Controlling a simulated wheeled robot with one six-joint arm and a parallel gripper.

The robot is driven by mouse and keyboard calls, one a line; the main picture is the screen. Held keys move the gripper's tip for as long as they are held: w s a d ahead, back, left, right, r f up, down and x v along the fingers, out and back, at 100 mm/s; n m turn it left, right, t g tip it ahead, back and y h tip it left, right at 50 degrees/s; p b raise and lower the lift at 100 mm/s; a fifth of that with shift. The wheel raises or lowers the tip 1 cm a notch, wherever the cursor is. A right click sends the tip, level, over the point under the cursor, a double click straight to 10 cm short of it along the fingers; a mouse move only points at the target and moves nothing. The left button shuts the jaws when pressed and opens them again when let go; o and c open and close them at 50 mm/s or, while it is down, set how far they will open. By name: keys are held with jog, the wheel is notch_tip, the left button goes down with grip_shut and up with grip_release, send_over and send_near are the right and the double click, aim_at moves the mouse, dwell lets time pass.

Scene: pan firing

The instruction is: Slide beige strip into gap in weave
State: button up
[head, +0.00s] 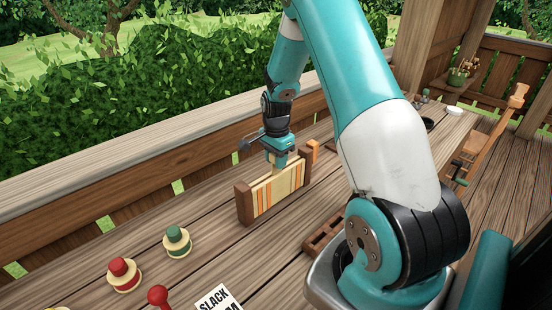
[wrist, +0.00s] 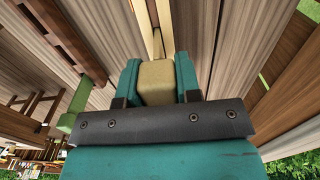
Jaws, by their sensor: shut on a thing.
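The weave (head: 263,197) stands upright on the wooden table, with cream and orange upright strips between two dark brown posts. My gripper (head: 279,158) is directly over its top edge, pointing down. In the wrist view, my gripper (wrist: 157,78) is shut on the beige strip (wrist: 156,82), whose blocky end sits between the two teal fingers. A thin pale piece shows beyond it. The lower part of the beige strip is hard to tell from the cream strips in the head view, so I cannot tell how far it is inside the gap.
Red (head: 123,274) and green (head: 177,240) knobs stand at the front left, near a card reading SLACK (head: 217,300). A brown slotted tray (head: 322,236) lies right of the weave, partly behind my arm. A wooden railing (head: 150,160) runs along the back.

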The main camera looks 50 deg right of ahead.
jog(key=shift+f+b, duration=1)
jog(key=shift+f, duration=0.55)
jog(key=o, duration=1)
jog(key=shift+r, duration=0.1)
notch_tip(320, 180, up, 17)
jog(key=b, duration=0.3)
jog(key=shift+r, duration=0.1)
